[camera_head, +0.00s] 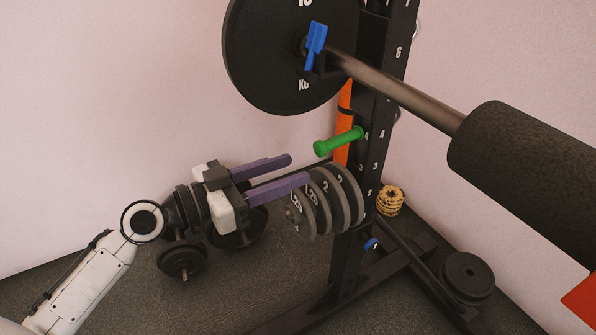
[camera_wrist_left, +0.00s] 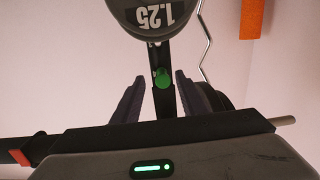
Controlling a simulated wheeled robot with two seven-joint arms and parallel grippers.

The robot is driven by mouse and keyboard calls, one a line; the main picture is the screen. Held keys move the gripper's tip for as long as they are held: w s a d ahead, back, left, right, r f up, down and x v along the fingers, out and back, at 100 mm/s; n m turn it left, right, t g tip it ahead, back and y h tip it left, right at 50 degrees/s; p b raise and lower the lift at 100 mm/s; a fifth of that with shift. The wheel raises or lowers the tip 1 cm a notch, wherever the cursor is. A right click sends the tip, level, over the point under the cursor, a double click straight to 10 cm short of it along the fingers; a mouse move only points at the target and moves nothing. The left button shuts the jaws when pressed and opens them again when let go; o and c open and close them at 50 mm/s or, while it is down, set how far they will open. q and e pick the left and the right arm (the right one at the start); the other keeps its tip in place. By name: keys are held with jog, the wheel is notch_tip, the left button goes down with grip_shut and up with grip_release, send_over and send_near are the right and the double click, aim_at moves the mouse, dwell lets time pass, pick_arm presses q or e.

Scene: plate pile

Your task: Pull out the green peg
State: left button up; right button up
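The green peg (camera_head: 338,142) sticks out to the left from the black rack upright (camera_head: 372,150), above a row of grey weight plates. In the left wrist view the round end of the green peg (camera_wrist_left: 162,78) faces me, in line with the space between my fingers. My left gripper (camera_head: 298,169) is open, with its purple fingers apart and empty, to the left of and a little below the peg. Its fingers also show on both sides of the peg in the left wrist view (camera_wrist_left: 157,95), apart from it. My right gripper is not in view.
Grey plates (camera_head: 306,220), some marked 1.25 and 2, hang just below the peg. A black disc (camera_head: 265,60) on a bar and a blue clip (camera_head: 316,40) are above. Dumbbells (camera_head: 182,261) lie on the floor. The space left of the peg is free.

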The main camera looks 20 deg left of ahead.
aim_at(317, 147)
pick_arm(q)
jog(key=r, duration=0.1)
jog(key=w+r, duration=0.1)
jog(key=shift+w+d+r+m+h, duration=0.15)
jog(key=shift+w+r+m+h, duration=0.15)
jog(key=shift+m+h, duration=0.1)
jog(key=shift+w+d+r+p, duration=0.1)
jog(key=shift+w+d+p, duration=0.1)
jog(key=shift+p, duration=0.25)
jog(key=p+x, duration=0.3)
jog(key=x, duration=0.3)
jog(key=shift+x, duration=1)
jog(key=shift+f+b+x, duration=0.2)
jog(key=shift+b+x, duration=0.1)
jog(key=shift+x, duration=0.6)
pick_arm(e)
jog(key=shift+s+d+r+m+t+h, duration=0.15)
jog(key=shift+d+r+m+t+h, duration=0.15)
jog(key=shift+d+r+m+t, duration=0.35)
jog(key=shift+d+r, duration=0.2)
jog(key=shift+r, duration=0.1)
pick_arm(q)
grip_shut()
